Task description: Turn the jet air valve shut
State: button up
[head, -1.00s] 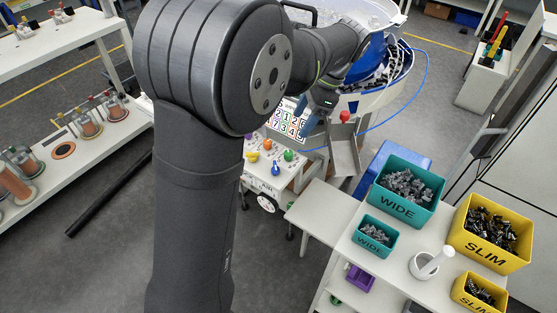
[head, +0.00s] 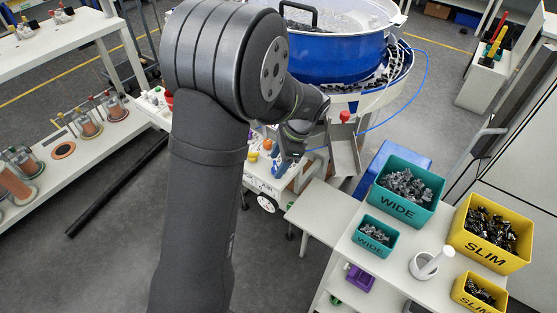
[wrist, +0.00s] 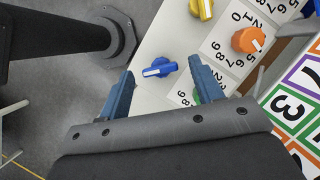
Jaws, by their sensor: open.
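A blue lever knob (wrist: 160,67) with a white stripe sits on the white panel (wrist: 160,35) in the wrist view. It looks like a valve handle, but I can read no label naming it as the jet air valve. My gripper (wrist: 162,72) is open, its two blue fingers on either side of this knob, with visible gaps and nothing held. Whether the fingertips are down at the knob's height I cannot tell. In the head view my gripper (head: 286,166) is over the front panel and hides the blue knob.
An orange dial (wrist: 248,40) and a yellow knob (wrist: 202,8) stand near the fingers; a green knob (wrist: 197,95) is partly behind the right finger. A numbered card (wrist: 300,105) lies right. The blue bowl feeder (head: 340,60) and metal chute (head: 344,152) stand beyond.

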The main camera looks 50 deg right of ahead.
jog(key=c, duration=1)
jog(key=shift+n, duration=0.3)
jog(key=n, duration=0.2)
jog(key=n+g+y, duration=0.1)
jog(key=shift+w+d+n, duration=0.1)
jog(key=shift+w+n, duration=0.1)
jog(key=shift+n, duration=0.2)
jog(key=n+g, duration=0.1)
jog(key=n, duration=0.1)
jog(key=n+g, duration=0.1)
jog(key=n, duration=0.1)
jog(key=shift+w+n, duration=0.2)
jog(key=shift+n, duration=0.1)
jog(key=n+g, duration=0.2)
jog(key=n, duration=0.2)
jog(key=shift+w, duration=0.15)
jog(key=shift+w+n+g+h, duration=0.1)
jog(key=shift+n+g+h, duration=0.2)
jog(key=shift+n, duration=0.9)
jog(key=shift+w+n+g+h, duration=0.1)
jog(key=shift+n+g, duration=0.3)
jog(key=shift+n, duration=0.8)
